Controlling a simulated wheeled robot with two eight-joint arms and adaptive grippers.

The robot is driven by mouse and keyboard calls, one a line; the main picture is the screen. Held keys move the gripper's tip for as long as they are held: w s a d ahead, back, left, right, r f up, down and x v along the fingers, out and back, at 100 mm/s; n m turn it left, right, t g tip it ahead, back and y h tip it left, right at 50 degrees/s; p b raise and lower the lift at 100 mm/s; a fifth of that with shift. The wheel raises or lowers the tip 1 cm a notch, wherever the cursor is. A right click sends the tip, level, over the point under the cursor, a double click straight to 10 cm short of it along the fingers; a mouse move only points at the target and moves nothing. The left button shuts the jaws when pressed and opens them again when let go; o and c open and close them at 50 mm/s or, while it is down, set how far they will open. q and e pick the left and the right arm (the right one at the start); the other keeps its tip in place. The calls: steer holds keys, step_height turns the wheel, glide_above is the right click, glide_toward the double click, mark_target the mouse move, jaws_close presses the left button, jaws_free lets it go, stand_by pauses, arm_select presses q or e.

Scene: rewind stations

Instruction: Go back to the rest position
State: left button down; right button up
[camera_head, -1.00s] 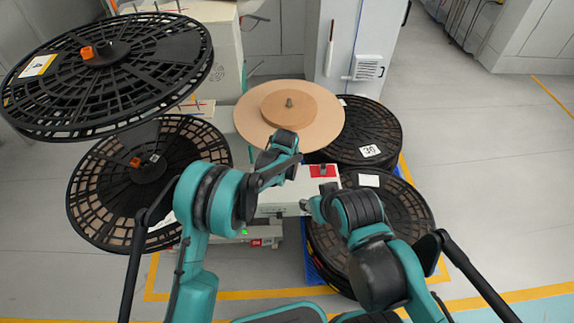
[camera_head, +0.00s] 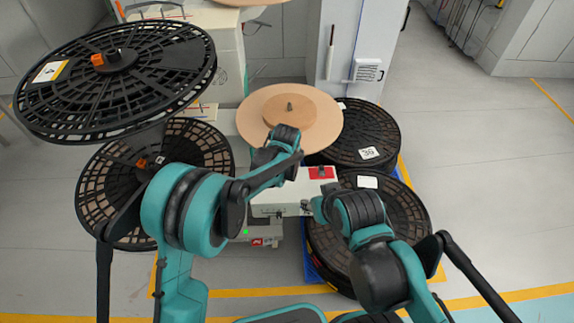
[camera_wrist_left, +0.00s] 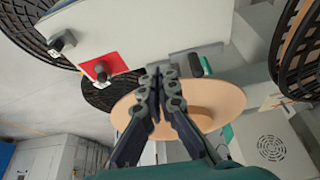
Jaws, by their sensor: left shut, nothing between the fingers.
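My left arm reaches in from the left, with its wrist over the tan disc (camera_head: 322,118); its fingers are hidden in the head view. In the left wrist view my left gripper (camera_wrist_left: 160,82) is shut and empty, its fingertips together in front of the tan disc (camera_wrist_left: 228,102). My right arm is folded over the lower right black reel. Only a small grey part of my right gripper (camera_head: 307,206) shows beside the white box, and its fingers cannot be made out.
A white box (camera_head: 290,183) with a red panel stands between my arms. Large black reels (camera_head: 160,75) (camera_head: 95,190) stand at left, and stacked black reels (camera_head: 375,130) (camera_head: 410,220) at right. A white cabinet (camera_head: 345,50) is behind. The floor at far right is clear.

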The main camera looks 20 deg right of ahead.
stand_by(0.3)
arm_select(q)
steer(key=s+a+r+n+t, duration=0.1)
steer(key=s+a+r, duration=0.2)
steer(key=a+r, duration=0.6)
steer(key=s+a+r+n, duration=0.1)
steer(key=s+a+r, duration=0.4)
steer(key=a, duration=0.5)
steer(key=s+a+r+n+t+y, duration=0.1)
steer(key=s+a+t, duration=0.1)
steer(key=s+a, duration=1.3)
steer(key=shift+s+a+r, duration=0.15)
steer(key=shift+s+r, duration=0.25)
steer(key=shift+s, duration=0.55)
